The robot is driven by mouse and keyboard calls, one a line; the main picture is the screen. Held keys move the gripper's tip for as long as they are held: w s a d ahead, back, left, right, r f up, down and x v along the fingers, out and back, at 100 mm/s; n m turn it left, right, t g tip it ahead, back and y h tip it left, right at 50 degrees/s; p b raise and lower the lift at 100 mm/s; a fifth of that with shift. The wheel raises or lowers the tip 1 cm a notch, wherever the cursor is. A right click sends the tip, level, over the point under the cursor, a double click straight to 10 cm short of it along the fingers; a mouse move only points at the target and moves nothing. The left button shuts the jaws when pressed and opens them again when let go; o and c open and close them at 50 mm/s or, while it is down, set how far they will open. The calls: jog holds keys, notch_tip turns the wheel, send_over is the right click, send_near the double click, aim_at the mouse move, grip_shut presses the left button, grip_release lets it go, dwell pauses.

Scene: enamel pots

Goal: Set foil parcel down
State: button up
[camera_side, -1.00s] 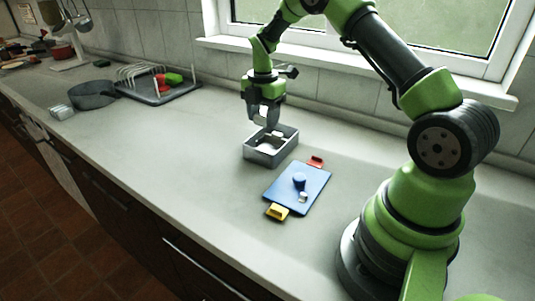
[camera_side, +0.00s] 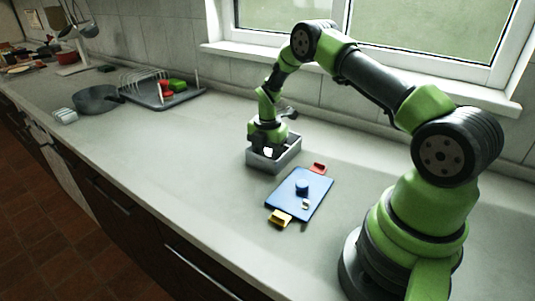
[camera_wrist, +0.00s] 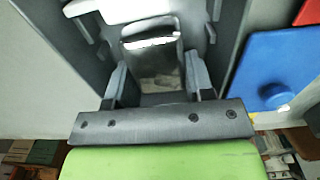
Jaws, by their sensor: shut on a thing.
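A silvery foil parcel (camera_wrist: 155,66) sits between the two fingers of my gripper (camera_wrist: 156,84) in the wrist view. My gripper is shut on it. In the side view my gripper (camera_side: 268,150) is down inside the open grey box (camera_side: 262,164), and only a small bright patch shows between its fingers. Whether the parcel touches the box floor cannot be told.
A blue board (camera_side: 312,187) with a blue knob (camera_side: 302,186), a red block (camera_side: 318,168) and a yellow block (camera_side: 280,217) lies right of the box. A dish rack (camera_side: 160,90) and grey pan (camera_side: 97,99) stand far left. The counter between is clear.

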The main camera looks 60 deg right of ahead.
aim_at(267, 153)
jog(key=o, duration=0.6)
jog(key=shift+f, duration=0.1)
jog(key=shift+o, duration=0.2)
notch_tip(267, 153, up, 12)
jog(key=s+a+r+m+t, duration=0.1)
jog(key=s+a+r+m, duration=0.1)
jog(key=a+r+m, duration=0.35)
jog(key=s+a+r+m+t, duration=0.2)
jog(key=s+a+r, duration=0.1)
jog(key=r, duration=0.5)
jog(key=s+a+r+m+t+y, duration=0.1)
jog(key=s+a+r+m+t, duration=0.1)
jog(key=s+a+m, duration=0.3)
jog(key=s+a+r+m+t+y, duration=0.1)
jog(key=s+a+r+m+t, duration=0.1)
jog(key=s+m, duration=0.7)
jog(key=shift+s+a+r+m, duration=0.35)
jog(key=shift+s+a+r, duration=0.25)
jog(key=shift+s+a, duration=0.9)
